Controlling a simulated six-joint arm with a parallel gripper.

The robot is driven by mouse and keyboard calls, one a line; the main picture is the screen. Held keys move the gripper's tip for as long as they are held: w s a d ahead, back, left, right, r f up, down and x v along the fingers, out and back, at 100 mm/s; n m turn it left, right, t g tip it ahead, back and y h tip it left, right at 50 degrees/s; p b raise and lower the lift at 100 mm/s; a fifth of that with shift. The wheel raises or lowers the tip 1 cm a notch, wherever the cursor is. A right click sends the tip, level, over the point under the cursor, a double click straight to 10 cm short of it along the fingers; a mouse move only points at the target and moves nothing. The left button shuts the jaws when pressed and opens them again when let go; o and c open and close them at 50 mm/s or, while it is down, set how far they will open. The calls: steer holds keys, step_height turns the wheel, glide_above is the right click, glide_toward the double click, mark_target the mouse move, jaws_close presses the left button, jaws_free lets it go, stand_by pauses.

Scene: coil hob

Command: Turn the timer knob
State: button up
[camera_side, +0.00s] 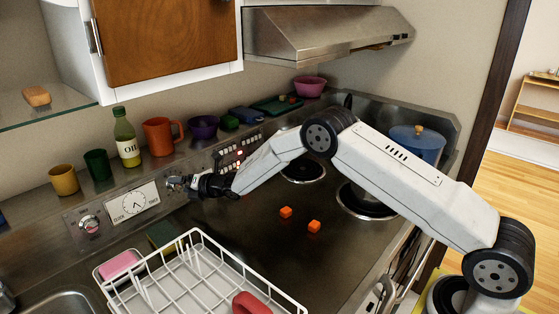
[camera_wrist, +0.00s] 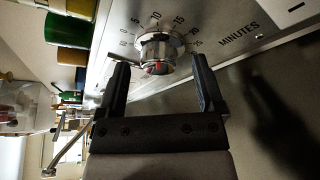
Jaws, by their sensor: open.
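The timer knob (camera_wrist: 157,53) is silver with a red mark. It sits on a metal panel with minute numbers around it and the word MINUTES beside it. In the wrist view my gripper (camera_wrist: 160,80) is open, with one dark finger on each side below the knob. The knob lies ahead of the gap between the fingers, and I see no grip on it. In the side view my gripper (camera_side: 180,183) is by the back panel, right of the clock (camera_side: 134,203).
An oil bottle (camera_side: 126,143), an orange mug (camera_side: 160,137) and several cups stand on the ledge above. A white dish rack (camera_side: 197,240) and a pink sponge (camera_side: 120,265) are in front. Two orange cubes (camera_side: 286,212) lie on the hob. A blue pot (camera_side: 417,143) stands at the right.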

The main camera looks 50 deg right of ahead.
steer(key=shift+w+a, duration=0.1)
steer(key=shift+w, duration=0.15)
jaws_close()
steer(key=shift+f+m, duration=0.1)
steer(key=shift+m, duration=0.2)
steer(key=m+t, duration=0.1)
steer(key=m, duration=0.1)
steer(key=m+y, duration=0.1)
steer(key=m, duration=0.1)
steer(key=shift+f+t, duration=0.15)
steer(key=shift+t, duration=0.25)
steer(key=shift+m+t, duration=0.9)
steer(key=shift+m, duration=1.5)
